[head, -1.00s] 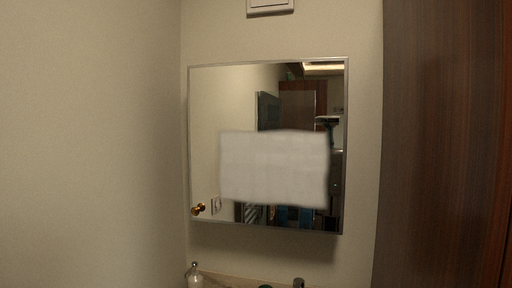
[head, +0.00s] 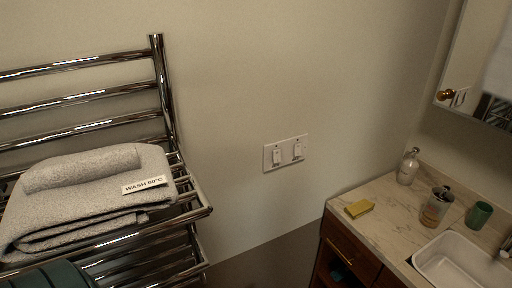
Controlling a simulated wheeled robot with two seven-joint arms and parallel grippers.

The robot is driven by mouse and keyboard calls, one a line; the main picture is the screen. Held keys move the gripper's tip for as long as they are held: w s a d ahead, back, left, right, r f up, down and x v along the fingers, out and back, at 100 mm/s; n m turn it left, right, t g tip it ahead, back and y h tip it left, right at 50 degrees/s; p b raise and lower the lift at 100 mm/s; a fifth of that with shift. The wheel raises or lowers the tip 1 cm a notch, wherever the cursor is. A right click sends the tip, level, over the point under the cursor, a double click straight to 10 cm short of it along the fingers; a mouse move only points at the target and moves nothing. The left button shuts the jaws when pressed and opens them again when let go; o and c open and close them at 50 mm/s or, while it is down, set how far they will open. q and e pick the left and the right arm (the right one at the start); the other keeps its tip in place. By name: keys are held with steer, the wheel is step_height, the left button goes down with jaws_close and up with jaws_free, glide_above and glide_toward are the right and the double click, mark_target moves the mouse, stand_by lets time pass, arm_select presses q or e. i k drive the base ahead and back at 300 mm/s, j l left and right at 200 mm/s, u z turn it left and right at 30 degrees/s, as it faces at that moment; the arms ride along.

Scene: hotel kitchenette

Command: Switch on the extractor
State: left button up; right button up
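A white wall plate (head: 286,153) with two toggle switches is on the beige wall, near the middle of the view. The left toggle (head: 276,156) and the right toggle (head: 297,150) sit side by side. I cannot read any label on the plate or tell which toggle belongs to the extractor. Whether either toggle is on or off is too small to tell. The extractor itself cannot be identified in this view. Neither of my grippers is in view.
A chrome towel rack (head: 160,90) with a folded grey towel (head: 90,190) stands out from the wall at left. At right, a marble counter (head: 385,212) holds a yellow sponge (head: 359,208), bottles, a green cup (head: 479,215) and a sink (head: 465,262). The wall around the plate is bare.

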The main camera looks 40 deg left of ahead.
mark_target(276, 154)
steer(key=u, duration=0.95)
